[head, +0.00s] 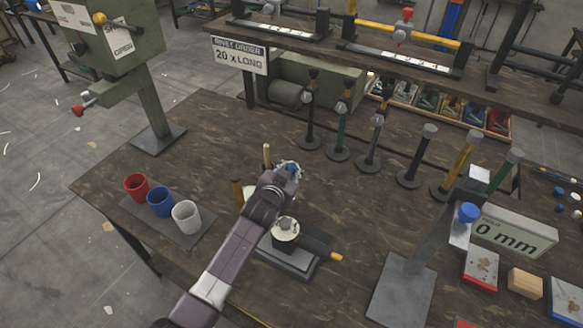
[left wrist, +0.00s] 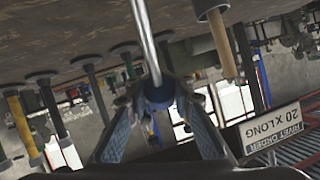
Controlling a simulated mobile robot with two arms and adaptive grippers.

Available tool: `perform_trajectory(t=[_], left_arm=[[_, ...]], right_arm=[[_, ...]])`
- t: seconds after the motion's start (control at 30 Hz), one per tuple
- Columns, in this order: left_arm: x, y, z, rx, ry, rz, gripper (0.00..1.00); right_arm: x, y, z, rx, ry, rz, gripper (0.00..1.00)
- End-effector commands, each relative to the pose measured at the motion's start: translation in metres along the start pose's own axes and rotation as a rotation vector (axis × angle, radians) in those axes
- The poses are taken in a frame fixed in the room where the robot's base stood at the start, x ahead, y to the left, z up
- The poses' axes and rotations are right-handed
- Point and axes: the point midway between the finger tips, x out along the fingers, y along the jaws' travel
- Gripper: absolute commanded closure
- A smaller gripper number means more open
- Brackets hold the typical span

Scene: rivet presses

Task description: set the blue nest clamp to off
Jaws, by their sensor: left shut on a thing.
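My left gripper (head: 289,170) is above the middle of the table, beside the fixture. In the left wrist view its fingers (left wrist: 158,92) are on both sides of a blue knob (left wrist: 159,97) at the end of a thin metal rod (left wrist: 146,40), and shut on it. I take this knob and rod to be the blue nest clamp's lever. In the head view a little blue shows between the fingers; the arm hides most of the lever and its base. The fixture (head: 299,264) has a round nest (head: 285,230) and a yellow-tipped handle (head: 336,257). My right gripper is not in view.
A wooden handle (head: 266,154) stands close to my left gripper. Red (head: 136,186), blue (head: 160,202) and white (head: 186,216) cups stand at the left. Several upright posts line the back. A grey press (head: 402,290) with a blue ball (head: 468,212) stands at the right.

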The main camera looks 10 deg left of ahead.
Motion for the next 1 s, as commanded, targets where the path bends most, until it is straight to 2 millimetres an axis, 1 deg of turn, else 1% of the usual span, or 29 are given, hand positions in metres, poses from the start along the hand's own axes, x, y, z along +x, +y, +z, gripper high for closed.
perform_trajectory(t=[0.03, 0.5, 0.53, 0.7, 0.73, 1.0], left_arm=[[-0.0006, 0.0099, 0.0127, -0.003, -0.024, 0.015, 1.00], [-0.0006, 0.0101, 0.0127, -0.004, -0.024, 0.015, 1.00], [-0.0006, 0.0100, 0.0127, -0.004, -0.024, 0.015, 0.81], [-0.0005, 0.0081, 0.0111, -0.004, -0.021, 0.012, 0.62], [-0.0005, 0.0076, 0.0104, -0.003, -0.020, 0.011, 0.60], [-0.0009, 0.0043, 0.0067, -0.001, -0.012, 0.006, 0.60]], right_arm=[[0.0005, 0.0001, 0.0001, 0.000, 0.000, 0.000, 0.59], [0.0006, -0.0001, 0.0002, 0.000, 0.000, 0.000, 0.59], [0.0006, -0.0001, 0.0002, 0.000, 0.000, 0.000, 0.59], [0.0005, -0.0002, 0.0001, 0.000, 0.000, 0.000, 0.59], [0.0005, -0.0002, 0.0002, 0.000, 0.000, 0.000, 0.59], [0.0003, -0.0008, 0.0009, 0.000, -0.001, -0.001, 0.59]])
